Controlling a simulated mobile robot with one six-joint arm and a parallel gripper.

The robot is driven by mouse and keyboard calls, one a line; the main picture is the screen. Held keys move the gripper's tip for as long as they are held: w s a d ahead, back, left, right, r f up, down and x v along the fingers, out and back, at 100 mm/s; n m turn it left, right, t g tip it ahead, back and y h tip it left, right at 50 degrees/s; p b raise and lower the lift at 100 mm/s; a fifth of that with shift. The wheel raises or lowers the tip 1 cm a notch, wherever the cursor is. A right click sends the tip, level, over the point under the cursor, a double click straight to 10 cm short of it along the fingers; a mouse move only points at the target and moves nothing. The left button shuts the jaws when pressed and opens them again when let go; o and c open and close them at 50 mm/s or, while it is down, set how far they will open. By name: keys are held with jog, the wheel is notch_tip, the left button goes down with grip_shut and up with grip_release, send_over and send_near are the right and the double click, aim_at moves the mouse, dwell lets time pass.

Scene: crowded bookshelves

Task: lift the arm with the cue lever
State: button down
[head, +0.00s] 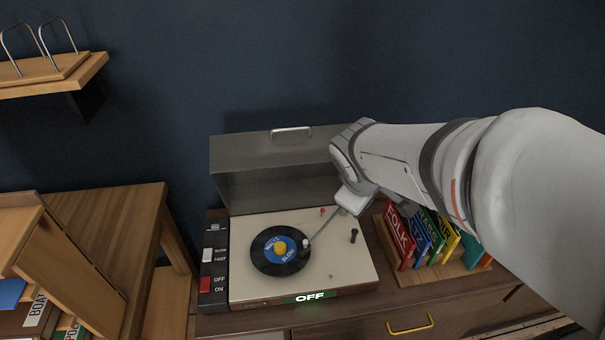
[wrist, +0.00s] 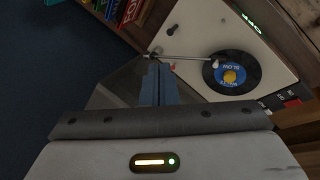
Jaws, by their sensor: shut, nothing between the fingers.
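The record player (head: 355,275) has a cream deck and a black record (head: 262,262) with a blue label. The tone arm (head: 318,230) slants from the back right of the deck, its head at the record's right edge; it also shows in the wrist view (wrist: 190,57). I cannot tell whether the needle touches. A small red-tipped piece (head: 322,211) and a black knob (head: 353,236) stand on the deck; which is the cue lever is unclear. My gripper (wrist: 158,68) is shut and empty, its tips close to the red piece (wrist: 173,67) and tone arm base in the wrist view.
The raised grey lid (head: 270,155) stands behind the deck. Upright colored record sleeves (head: 400,235) stand in a wooden rack at right. A lit OFF sign (head: 310,297) is on the front, with a red switch (head: 205,284) at left.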

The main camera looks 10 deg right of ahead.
jog(key=w+f+n+t+b, duration=0.1)
jog(key=w+f+n+b, duration=0.2)
jog(key=w+f+n, duration=0.5)
jog(key=n+t+y+b, duration=0.1)
jog(key=n+b, duration=0.2)
jog(key=n, duration=0.7)
send_near(322, 212)
jog(key=s, duration=0.1)
jog(key=s+a+r, duration=0.1)
jog(key=shift+s+r, duration=0.3)
jog(key=shift+s, duration=0.05)
jog(key=shift+w+a+f+n, duration=0.1)
jog(key=shift+a+f+n, duration=0.15)
jog(key=shift+n, duration=0.25)
jog(key=b+x, duration=0.4)
jog(key=x, duration=0.4)
jog(key=shift+w+f, duration=0.15)
jog(key=shift+f, duration=0.1)
jog(key=shift+x, duration=0.8)
jog(key=shift+w+r, duration=0.1)
jog(key=shift+a, duration=0.1)
